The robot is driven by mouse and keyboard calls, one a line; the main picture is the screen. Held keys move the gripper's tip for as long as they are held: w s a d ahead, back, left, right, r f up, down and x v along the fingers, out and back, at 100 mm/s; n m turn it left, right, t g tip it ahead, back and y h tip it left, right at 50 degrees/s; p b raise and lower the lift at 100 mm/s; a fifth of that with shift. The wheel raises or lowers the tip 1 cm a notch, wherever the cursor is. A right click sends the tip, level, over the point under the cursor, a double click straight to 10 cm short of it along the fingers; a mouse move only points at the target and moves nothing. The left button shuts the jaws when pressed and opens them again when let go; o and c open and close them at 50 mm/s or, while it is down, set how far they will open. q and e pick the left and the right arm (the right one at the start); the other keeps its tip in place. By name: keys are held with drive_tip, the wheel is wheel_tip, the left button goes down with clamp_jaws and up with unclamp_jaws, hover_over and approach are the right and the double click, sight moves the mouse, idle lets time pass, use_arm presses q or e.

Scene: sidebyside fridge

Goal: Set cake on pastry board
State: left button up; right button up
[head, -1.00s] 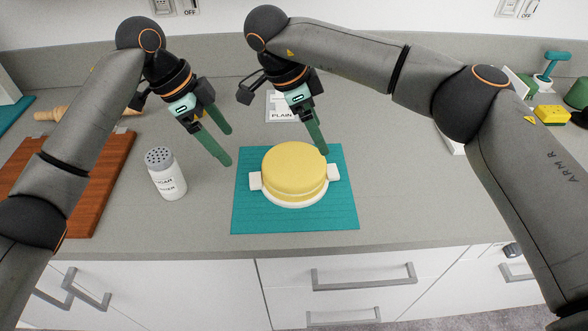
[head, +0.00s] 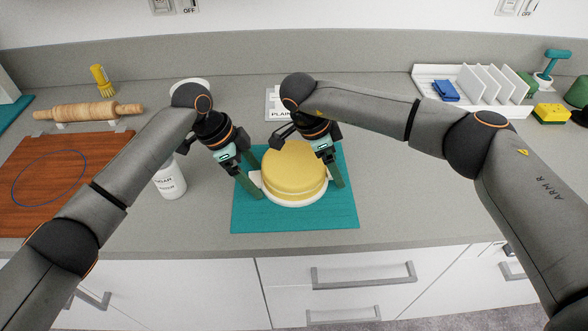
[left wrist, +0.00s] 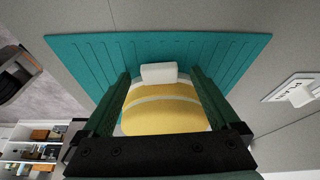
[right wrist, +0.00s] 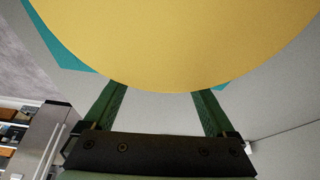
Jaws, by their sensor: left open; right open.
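A round yellow layer cake (head: 294,168) sits on a white plate (head: 296,203) with a tab-like handle on each side, on a teal mat (head: 290,220). The pastry board (head: 40,205), brown with a blue circle drawn on it, lies at the far left. My left gripper (head: 257,182) is open at the plate's left side. In the left wrist view a white handle (left wrist: 159,72) shows between its fingertips. My right gripper (head: 339,180) is open at the cake's right side.
A white shaker (head: 170,182) stands between board and mat, partly behind my left arm. A rolling pin (head: 88,112) lies behind the board. A white rack (head: 455,90) stands at the back right. The counter right of the mat (head: 400,190) is clear.

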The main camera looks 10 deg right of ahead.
use_arm(q)
drive_tip(key=c, duration=1.5)
use_arm(e)
clamp_jaws()
use_arm(q)
drive_tip(key=shift+d, duration=0.1)
clamp_jaws()
drive_tip(key=shift+r, duration=0.1)
